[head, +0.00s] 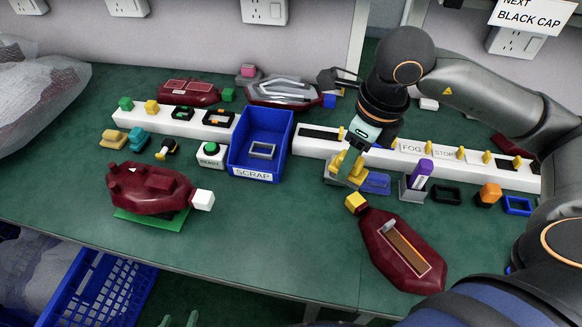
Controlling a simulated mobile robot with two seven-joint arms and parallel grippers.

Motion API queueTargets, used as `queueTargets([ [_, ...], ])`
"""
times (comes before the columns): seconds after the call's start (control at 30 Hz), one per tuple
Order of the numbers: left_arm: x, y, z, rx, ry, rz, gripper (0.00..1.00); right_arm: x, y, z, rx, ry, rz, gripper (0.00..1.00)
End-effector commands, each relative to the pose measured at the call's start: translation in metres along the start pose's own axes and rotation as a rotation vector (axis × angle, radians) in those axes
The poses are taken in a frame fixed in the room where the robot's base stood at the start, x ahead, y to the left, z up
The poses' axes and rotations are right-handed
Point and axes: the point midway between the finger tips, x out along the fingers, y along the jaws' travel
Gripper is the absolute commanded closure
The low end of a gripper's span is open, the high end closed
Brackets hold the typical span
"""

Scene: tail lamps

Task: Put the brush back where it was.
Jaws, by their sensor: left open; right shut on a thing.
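My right gripper (352,163) reaches down from the right, in front of the white rail. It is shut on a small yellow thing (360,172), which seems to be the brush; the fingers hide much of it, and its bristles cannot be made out. It is low over a grey stand (338,182); whether they touch I cannot tell. A flat blue holder (376,183) lies just right of it. My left gripper (179,321) shows only as pale fingertips at the bottom edge, apart and empty.
A dark red lamp (378,238) lies in front of the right gripper; another (150,190) lies at left. A blue SCRAP bin (240,140) stands in the middle. A purple-capped marker (421,174) stands close right of the gripper. The front middle of the table is clear.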

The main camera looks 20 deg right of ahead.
Motion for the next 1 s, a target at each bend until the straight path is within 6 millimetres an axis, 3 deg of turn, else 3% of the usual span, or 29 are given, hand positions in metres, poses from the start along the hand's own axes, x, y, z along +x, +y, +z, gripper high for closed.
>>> queueTargets([
  [0.17,-0.001,0.000,0.000,-0.001,-0.001,0.000,0.38,0.005,-0.003,0.009,0.002,-0.002,0.003,1.00],
  [0.53,-0.004,-0.001,-0.004,-0.002,0.004,-0.005,0.38,0.053,-0.031,0.079,0.003,0.000,0.002,1.00],
  [0.6,-0.003,-0.002,-0.002,-0.002,0.003,-0.006,0.38,0.071,-0.035,0.087,0.003,0.003,0.004,1.00],
  [0.8,-0.002,-0.002,0.000,-0.002,-0.001,-0.007,0.38,0.104,-0.045,0.105,0.001,0.000,0.001,1.00],
  [1.0,-0.002,-0.002,0.001,-0.003,-0.004,-0.006,0.38,0.115,-0.048,0.112,0.001,-0.001,0.001,1.00],
])
